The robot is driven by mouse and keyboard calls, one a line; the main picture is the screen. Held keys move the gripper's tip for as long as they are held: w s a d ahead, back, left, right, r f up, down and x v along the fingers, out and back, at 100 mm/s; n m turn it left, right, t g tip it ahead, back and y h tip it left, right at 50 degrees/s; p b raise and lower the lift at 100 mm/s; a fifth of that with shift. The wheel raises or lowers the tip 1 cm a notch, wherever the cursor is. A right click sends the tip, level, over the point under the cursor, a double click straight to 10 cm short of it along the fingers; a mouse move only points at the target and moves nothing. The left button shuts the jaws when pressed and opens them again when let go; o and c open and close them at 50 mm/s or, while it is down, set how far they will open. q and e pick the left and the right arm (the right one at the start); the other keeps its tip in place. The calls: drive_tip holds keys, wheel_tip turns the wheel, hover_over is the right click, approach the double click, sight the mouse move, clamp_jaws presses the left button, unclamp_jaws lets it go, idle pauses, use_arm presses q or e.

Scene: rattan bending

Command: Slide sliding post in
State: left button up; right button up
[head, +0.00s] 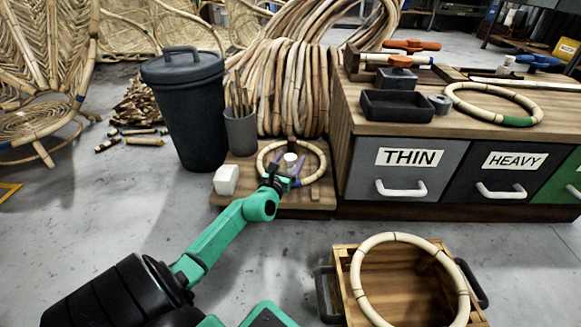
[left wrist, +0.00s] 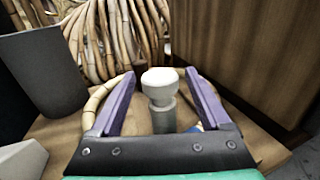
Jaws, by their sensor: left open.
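A post with a pale rounded knob on a grey stem (left wrist: 161,88) stands upright between the fingers of my left gripper (left wrist: 160,76) in the left wrist view. My left gripper is open, with a purple finger on either side of the post and a visible gap to each. In the head view, the post's pale top (head: 290,158) shows inside a rattan ring (head: 322,160) on a low wooden board (head: 232,201), with my left gripper (head: 284,176) at the ring's near side. The post's base is hidden. My right gripper is not in view.
A white block (head: 226,180) and a grey cup of sticks (head: 240,132) are left of the ring. A drawer bench (head: 350,113) stands right. A crate (head: 343,262) with a rattan ring (head: 359,275) stands at front right. Open floor lies left.

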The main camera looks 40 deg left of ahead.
use_arm(q)
drive_tip(key=shift+w+a, duration=0.15)
drive_tip(key=shift+w, duration=0.2)
clamp_jaws()
idle(1.2)
